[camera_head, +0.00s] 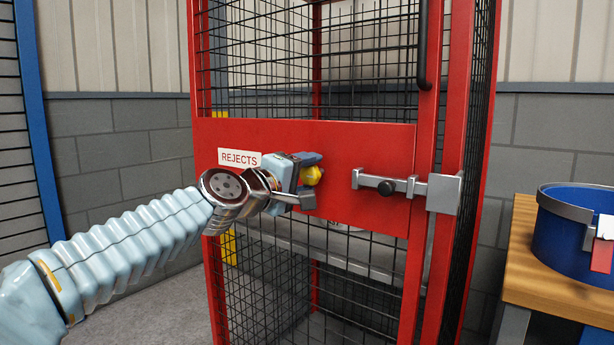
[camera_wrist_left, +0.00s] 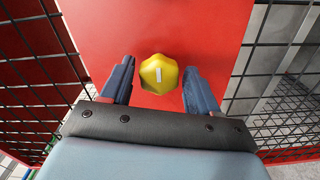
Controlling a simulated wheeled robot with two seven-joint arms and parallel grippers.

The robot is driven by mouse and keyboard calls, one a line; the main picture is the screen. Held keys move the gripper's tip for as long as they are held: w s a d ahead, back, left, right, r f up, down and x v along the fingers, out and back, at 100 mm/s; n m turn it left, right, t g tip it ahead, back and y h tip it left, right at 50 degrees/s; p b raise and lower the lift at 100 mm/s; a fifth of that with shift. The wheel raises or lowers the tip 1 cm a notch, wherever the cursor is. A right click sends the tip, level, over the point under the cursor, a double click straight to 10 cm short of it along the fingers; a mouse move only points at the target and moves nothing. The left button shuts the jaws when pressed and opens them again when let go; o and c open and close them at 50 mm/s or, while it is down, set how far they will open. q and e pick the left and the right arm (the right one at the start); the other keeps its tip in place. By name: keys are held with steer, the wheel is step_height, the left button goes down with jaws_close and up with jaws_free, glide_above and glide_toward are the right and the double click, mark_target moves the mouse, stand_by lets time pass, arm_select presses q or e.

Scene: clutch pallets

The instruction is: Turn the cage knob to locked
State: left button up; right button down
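The yellow cage knob (camera_head: 313,175) sits on the red panel (camera_head: 370,150) of the cage door. In the left wrist view the knob (camera_wrist_left: 159,73) is faceted, with a short white mark on its face that stands nearly upright in that picture. My left gripper (camera_head: 309,180) is open at the knob. In the left wrist view the left gripper (camera_wrist_left: 159,74) has one finger on each side of the knob, with red panel showing in both gaps. A small label below the knob is mostly hidden by the gripper. My right gripper is out of view.
A grey sliding bolt (camera_head: 400,185) with a black knob crosses from the door to the red post at right. A REJECTS sign (camera_head: 240,158) is left of my gripper. A blue drum (camera_head: 566,226) stands on a wooden table (camera_head: 540,272) at right. Black mesh surrounds the panel.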

arm_select(q)
steer(key=shift+o, duration=0.4)
steer(key=shift+s, duration=0.1)
steer(key=shift+s+a, duration=0.15)
steer(key=shift+s, duration=0.1)
steer(key=b+v, duration=0.2)
steer(key=v, duration=1.1)
steer(key=shift+b, duration=0.3)
